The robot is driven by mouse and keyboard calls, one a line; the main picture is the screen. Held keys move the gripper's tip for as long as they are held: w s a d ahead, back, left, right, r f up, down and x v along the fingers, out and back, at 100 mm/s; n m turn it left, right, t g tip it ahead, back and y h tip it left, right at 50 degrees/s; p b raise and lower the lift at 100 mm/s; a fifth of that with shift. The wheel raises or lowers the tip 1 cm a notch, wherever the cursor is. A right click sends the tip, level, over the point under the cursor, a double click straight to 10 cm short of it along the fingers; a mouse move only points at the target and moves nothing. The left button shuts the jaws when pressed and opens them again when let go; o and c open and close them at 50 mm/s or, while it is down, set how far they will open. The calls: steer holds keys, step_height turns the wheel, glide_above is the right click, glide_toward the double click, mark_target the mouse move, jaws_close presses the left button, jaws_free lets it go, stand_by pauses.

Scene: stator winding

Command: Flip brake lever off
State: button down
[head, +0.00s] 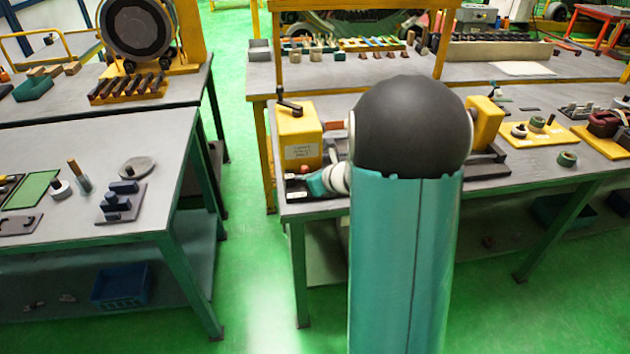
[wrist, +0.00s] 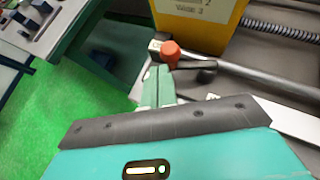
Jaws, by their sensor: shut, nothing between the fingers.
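In the wrist view, a lever with an orange-red round knob (wrist: 171,52) lies in front of a yellow box (wrist: 205,20) with a white label. A dark stub and a long grey rod (wrist: 265,78) run right from near the knob. My gripper (wrist: 157,72) is shut and empty, its green fingertips just below the knob; I cannot tell whether they touch it. In the head view, the yellow box (head: 298,137) stands at the left end of the middle bench with a black handle (head: 289,106) on top. My gripper (head: 318,184) is low beside the box; my arm hides much of the bench.
A second yellow block (head: 484,122) stands right of my arm. A yellow plate (head: 545,138) with small parts lies farther right. The left bench (head: 150,205) holds loose parts, with a clear green floor gap (head: 245,240) between benches. A coiled cable (wrist: 285,30) runs beside the box.

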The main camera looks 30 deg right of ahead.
steer(key=shift+w+a, duration=0.3)
steer(key=shift+w, duration=0.35)
steer(key=shift+w+a, duration=0.25)
steer(key=shift+w, duration=0.35)
